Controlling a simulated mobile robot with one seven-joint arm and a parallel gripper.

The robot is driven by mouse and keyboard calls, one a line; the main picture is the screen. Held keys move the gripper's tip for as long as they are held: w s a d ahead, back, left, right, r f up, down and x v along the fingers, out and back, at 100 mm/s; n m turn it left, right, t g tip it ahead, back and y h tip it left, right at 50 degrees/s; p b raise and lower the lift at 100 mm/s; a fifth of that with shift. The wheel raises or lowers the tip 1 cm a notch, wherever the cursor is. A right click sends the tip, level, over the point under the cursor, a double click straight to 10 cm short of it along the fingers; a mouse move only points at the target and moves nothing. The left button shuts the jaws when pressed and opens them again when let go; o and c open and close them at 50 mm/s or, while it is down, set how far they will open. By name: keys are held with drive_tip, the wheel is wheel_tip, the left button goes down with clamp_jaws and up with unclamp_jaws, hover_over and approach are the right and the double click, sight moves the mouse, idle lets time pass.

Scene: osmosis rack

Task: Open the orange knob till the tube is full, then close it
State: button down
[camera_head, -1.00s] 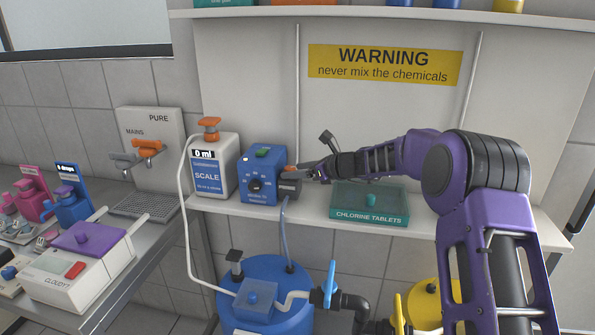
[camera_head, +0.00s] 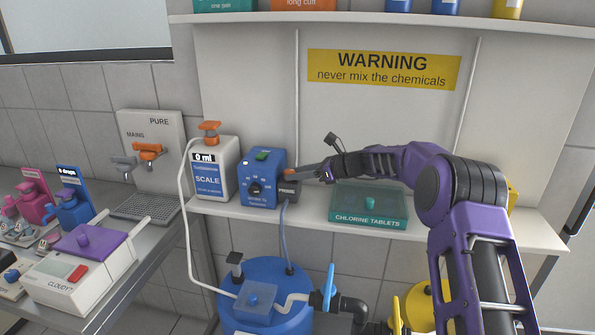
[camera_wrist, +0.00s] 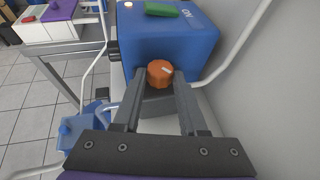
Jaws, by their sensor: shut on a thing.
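The orange knob (camera_wrist: 160,72) sits on the side of the blue pump box (camera_wrist: 165,35), with a pale mark on its face. My gripper (camera_wrist: 160,86) is shut on the knob, one finger on each side. In the head view, the fingers (camera_head: 297,173) reach the right side of the blue pump box (camera_head: 259,178) and mostly hide the knob, just above a dark block labelled PRIME (camera_head: 288,190). A thin bluish tube (camera_head: 285,235) runs from that block down to the blue barrel (camera_head: 270,270). I cannot tell what is in the tube.
The scale bottle (camera_head: 208,172) reads 0 ml beside the pump, with a white hose (camera_head: 186,220) attached. A green chlorine tablets box (camera_head: 370,220) lies on the shelf under my arm. A blue valve handle (camera_head: 329,285) and yellow one (camera_head: 397,315) stand below.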

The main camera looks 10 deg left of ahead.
drive_tip(key=shift+w+r+n+g, duration=0.15)
drive_tip(key=shift+w+n+g, duration=0.15)
drive_tip(key=shift+n+g, duration=0.75)
drive_tip(key=shift+c, duration=2.2)
unclamp_jaws()
drive_tip(key=shift+d, duration=0.1)
drive_tip(key=w+v, duration=0.1)
drive_tip(key=v, duration=1.6)
drive_tip(key=shift+s+d, duration=0.2)
drive_tip(key=shift+s, duration=0.1)
drive_tip(key=shift+f, duration=0.25)
